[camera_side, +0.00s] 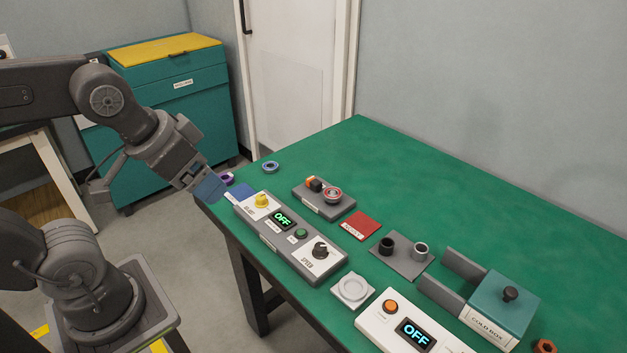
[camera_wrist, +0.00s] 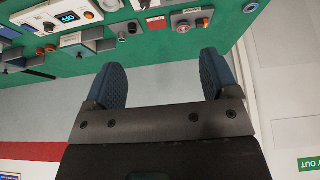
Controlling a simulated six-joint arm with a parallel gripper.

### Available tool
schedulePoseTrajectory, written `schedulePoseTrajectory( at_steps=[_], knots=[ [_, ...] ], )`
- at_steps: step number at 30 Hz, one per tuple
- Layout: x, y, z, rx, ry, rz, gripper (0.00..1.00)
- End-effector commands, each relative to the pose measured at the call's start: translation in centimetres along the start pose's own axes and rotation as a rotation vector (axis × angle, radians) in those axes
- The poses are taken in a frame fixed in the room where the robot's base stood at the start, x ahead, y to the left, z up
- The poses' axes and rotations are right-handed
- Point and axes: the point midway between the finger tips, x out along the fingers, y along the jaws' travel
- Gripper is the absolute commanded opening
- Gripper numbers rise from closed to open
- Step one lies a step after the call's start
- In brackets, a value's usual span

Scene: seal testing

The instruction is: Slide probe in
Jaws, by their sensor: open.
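No part is clearly recognisable as the probe. A grey block (camera_side: 324,200) on the green table carries an orange-and-black piece (camera_side: 314,184) and a red-rimmed round fitting (camera_side: 332,194). A grey plate (camera_side: 402,262) holds a black cup (camera_side: 387,246) and a grey cup (camera_side: 420,250). My gripper (camera_side: 212,188) is at the table's left corner in the side view, apart from these things. In the wrist view my gripper (camera_wrist: 160,62) is open, with nothing between its blue fingers; the table edge is beyond them.
A control panel (camera_side: 292,236) with an OFF display stands near the front edge. A white panel (camera_side: 410,325) also reads OFF. A teal cold box (camera_side: 498,305) is at the right. Purple (camera_side: 227,178) and blue (camera_side: 270,167) rings lie near the left corner. The table's back is clear.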

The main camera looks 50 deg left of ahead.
Motion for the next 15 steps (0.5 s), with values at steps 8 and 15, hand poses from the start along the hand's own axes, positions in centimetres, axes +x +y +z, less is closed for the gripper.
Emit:
schedulePoseTrajectory(
  at_steps=[8, 15],
  knots=[
    [0.0, -0.1, -0.3, -0.011, -0.003, -0.001, 0.70],
    [0.5, -1.0, -6.0, -0.222, -0.074, -0.024, 0.53]
  ],
)
